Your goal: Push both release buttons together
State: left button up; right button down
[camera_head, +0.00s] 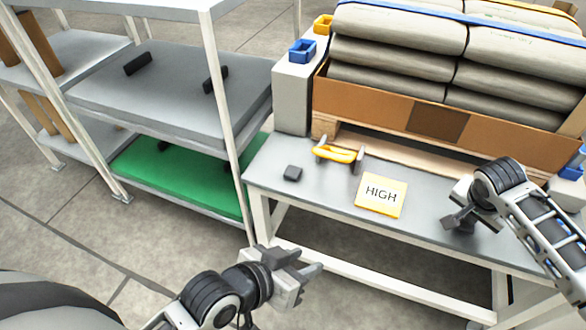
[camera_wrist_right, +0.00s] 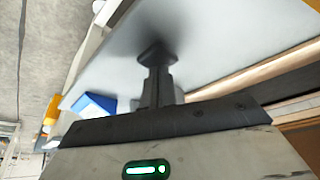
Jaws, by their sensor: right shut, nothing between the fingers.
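A blue block-like fixture (camera_head: 302,50) sits on top of a grey post at the left end of the workbench. Another blue piece (camera_head: 573,168) shows at the right edge, partly cut off. I cannot tell whether these are the release buttons. My right gripper (camera_head: 452,222) is shut and empty, low over the right part of the bench. Its fingers also show in the right wrist view (camera_wrist_right: 157,60), with a blue piece (camera_wrist_right: 92,105) to their left. My left gripper (camera_head: 312,270) is in front of the bench, apart from everything; its finger gap is unclear.
Behind is a cardboard tray (camera_head: 385,108) of stacked grey sacks (camera_head: 400,55). A shelf rack (camera_head: 150,95) stands left.

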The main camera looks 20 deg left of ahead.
pick_arm(q)
jog(key=shift+r, duration=0.2)
dwell(0.4)
jog(key=shift+r+p, duration=0.5)
jog(key=shift+p, duration=0.2)
jog(key=shift+w+f, duration=0.1)
jog(key=shift+w, duration=0.1)
grip_shut()
jog(key=w+a+m+g+y, duration=0.1)
jog(key=w+a, duration=0.2)
jog(key=w, duration=0.3)
jog(key=w+a+f+m+g+y, duration=0.1)
jog(key=w+a+g, duration=0.1)
jog(key=w, duration=0.4)
jog(key=w+a+m+g+y, duration=0.1)
jog(key=w+a, duration=0.2)
jog(key=w, duration=0.3)
jog(key=w+a+r+g, duration=0.2)
jog(key=w+a+r, duration=0.1)
jog(key=w+r, duration=0.25)
jog(key=shift+s+a+f, duration=0.1)
jog(key=shift+f, duration=1.45)
jog(key=shift+s+a+f, duration=0.1)
jog(key=shift+f, duration=1.4)
